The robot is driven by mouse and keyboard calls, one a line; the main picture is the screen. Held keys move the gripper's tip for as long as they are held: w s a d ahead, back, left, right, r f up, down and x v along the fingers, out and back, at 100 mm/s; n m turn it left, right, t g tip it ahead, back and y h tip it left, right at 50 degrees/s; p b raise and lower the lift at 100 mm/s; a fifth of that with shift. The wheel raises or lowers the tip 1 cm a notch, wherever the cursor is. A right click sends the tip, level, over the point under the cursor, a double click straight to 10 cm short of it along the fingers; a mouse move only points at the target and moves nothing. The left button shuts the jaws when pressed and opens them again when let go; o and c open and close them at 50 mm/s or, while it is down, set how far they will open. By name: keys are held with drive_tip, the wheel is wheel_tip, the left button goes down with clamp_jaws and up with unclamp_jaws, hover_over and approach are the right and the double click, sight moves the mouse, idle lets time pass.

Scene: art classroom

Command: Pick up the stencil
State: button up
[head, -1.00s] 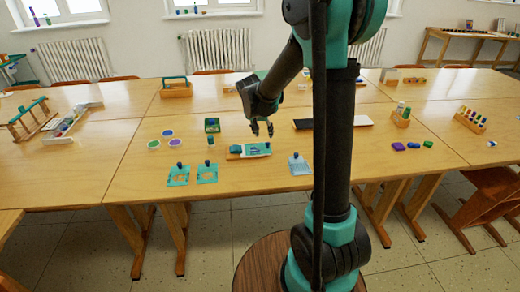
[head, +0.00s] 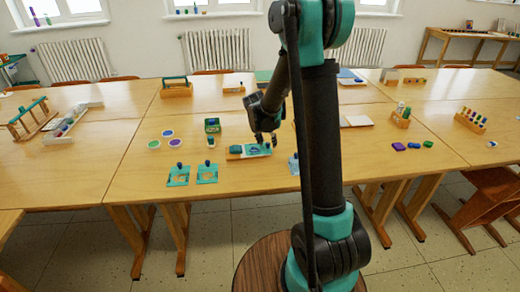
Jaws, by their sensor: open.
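Two teal square plates with pale cut-out shapes and dark knobs, which look like stencils, lie near the front edge: the left plate (head: 177,179) and the right plate (head: 207,178). A light blue plate (head: 293,165) lies further right, partly hidden by my arm. A small wooden tray (head: 235,156) holds a teal block and a flat teal-and-white patterned piece (head: 256,150), which could also be a stencil. My gripper (head: 267,142) is open and points down just over the right part of this tray. I cannot tell whether it touches anything there.
Several round pots (head: 154,145) and a green box (head: 212,126) stand left of the tray. A small bottle (head: 211,142) is near the box. Small blocks (head: 399,147) and bottle racks (head: 470,119) are on the right. The table's front left is clear.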

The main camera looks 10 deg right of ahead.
clamp_jaws()
